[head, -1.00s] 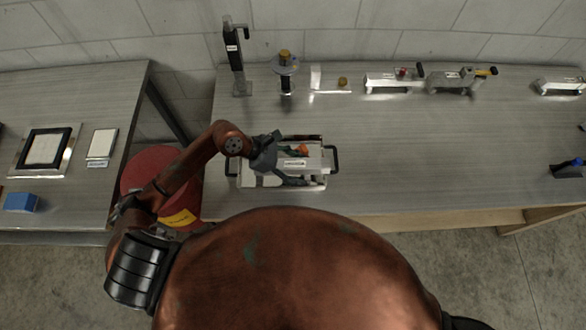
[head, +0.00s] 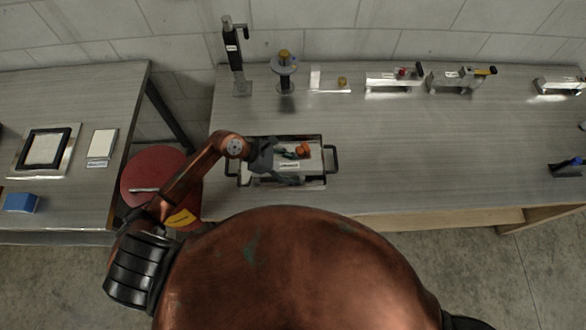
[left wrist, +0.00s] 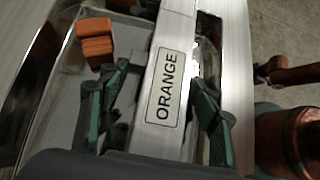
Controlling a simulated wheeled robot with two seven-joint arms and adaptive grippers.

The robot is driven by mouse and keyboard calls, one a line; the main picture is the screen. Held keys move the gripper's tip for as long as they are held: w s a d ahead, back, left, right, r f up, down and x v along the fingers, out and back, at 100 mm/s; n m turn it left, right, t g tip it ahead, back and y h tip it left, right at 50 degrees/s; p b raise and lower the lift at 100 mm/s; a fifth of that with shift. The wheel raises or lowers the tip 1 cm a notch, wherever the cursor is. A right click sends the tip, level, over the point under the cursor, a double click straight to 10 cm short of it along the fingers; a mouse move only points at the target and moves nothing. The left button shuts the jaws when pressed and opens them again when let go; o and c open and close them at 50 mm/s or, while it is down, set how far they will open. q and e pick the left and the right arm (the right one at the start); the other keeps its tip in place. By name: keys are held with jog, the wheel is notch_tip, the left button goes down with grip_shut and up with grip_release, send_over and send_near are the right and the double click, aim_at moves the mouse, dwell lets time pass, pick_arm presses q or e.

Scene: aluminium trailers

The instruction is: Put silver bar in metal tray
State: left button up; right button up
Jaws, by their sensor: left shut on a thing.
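A silver bar (head: 310,162) with a label lies lengthwise over the metal tray (head: 323,142), which has dark handles at both ends. In the left wrist view the bar (left wrist: 187,55) is labelled ORANGE. My left gripper (head: 284,166) is shut on the bar, with one finger on each side of it in the left wrist view (left wrist: 160,108). The bar is within the tray's outline; I cannot tell whether it rests on the tray floor. Orange blocks (head: 303,150) sit beside the bar; they also show in the left wrist view (left wrist: 95,38). My right gripper is out of view.
The tray stands near the front left of the grey table (head: 430,140). Along the back stand a black upright stand (head: 235,62), a round-topped stand (head: 285,68) and metal fixtures (head: 392,82). A red round thing (head: 150,172) is between the tables. The table's middle is clear.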

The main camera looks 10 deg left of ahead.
pick_arm(q)
jog(key=o, duration=1.3)
jog(key=shift+o, duration=0.3)
jog(key=shift+r, duration=0.1)
jog(key=v, duration=1.2)
jog(key=shift+b, duration=0.4)
jog(key=shift+r, duration=0.1)
